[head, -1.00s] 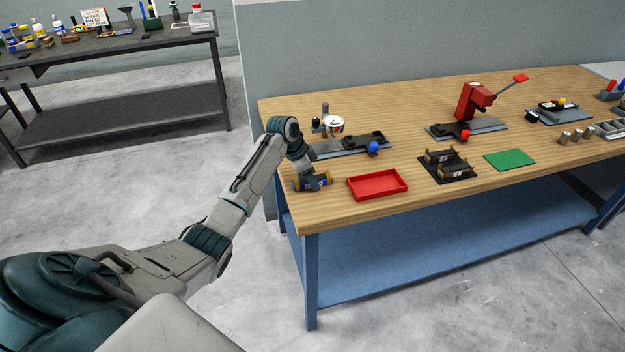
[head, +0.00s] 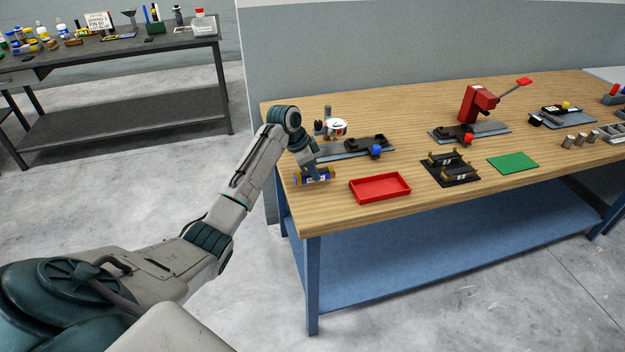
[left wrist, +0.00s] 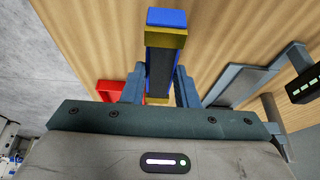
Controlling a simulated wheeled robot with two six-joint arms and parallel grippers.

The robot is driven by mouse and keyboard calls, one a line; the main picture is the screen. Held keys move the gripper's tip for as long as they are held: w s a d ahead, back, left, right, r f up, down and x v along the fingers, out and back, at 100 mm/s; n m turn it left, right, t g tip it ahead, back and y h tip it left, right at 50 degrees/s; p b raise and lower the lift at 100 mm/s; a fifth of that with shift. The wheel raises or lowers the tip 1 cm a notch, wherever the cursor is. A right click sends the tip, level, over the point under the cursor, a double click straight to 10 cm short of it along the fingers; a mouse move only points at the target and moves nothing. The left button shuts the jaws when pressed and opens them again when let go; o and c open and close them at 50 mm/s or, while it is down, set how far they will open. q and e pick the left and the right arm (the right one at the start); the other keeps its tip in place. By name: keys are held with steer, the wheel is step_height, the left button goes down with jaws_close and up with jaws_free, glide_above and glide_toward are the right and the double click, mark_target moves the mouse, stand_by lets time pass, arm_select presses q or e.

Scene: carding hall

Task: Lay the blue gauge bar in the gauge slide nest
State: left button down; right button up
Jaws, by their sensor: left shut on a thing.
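The blue gauge bar (head: 314,177), with gold bands and a dark middle, is in my left gripper (head: 314,171) near the table's left end, just left of the red tray. In the left wrist view the bar (left wrist: 166,20) stands out between the two fingers of my left gripper (left wrist: 160,85), which are shut on it. It appears a little above the wood. Behind it is a grey slide fixture (head: 351,149) with a dark block and a blue knob (head: 376,151); its plate shows at right in the left wrist view (left wrist: 238,84). The nest itself is not clear. My right gripper is not in view.
A red tray (head: 380,187) lies close to the right of the bar. A black stand (head: 450,168), a green mat (head: 512,162) and a red-levered press (head: 478,103) are further right. A white-and-red round gauge (head: 335,128) stands behind the slide fixture.

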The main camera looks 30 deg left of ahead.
arm_select(q)
steer(key=s+a+r+b, duration=0.2)
steer(key=s+b, duration=0.1)
steer(key=s, duration=1.3)
steer(key=shift+a, duration=0.4)
